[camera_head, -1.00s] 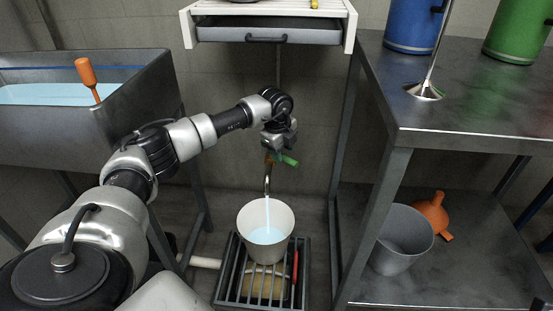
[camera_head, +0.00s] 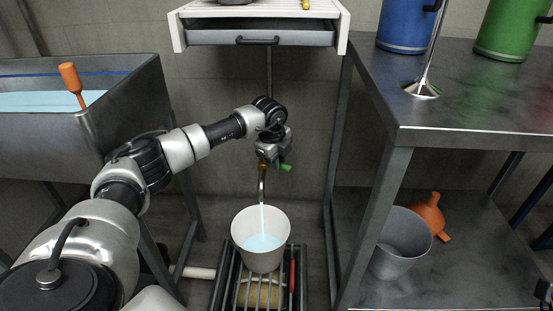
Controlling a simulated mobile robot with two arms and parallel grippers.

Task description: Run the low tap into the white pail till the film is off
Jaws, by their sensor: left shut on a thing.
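The white pail (camera_head: 262,259) stands upright on the floor grate, with pale blue liquid (camera_head: 262,243) in it. A thin pale blue stream runs into it from the low tap's spout (camera_head: 262,185). The tap's green handle (camera_head: 285,167) sticks out to the right just under my left gripper (camera_head: 268,153), which is shut on it. The fingers hide part of the tap. The tank (camera_head: 130,135) at the left holds pale blue liquid (camera_head: 40,101); I cannot make out a film on it.
A metal table (camera_head: 470,120) at the right carries a blue container (camera_head: 405,25) and a green one (camera_head: 510,30). A grey bucket (camera_head: 402,250) and an orange funnel (camera_head: 430,215) sit on its lower shelf. A drawer unit (camera_head: 262,37) hangs above the tap.

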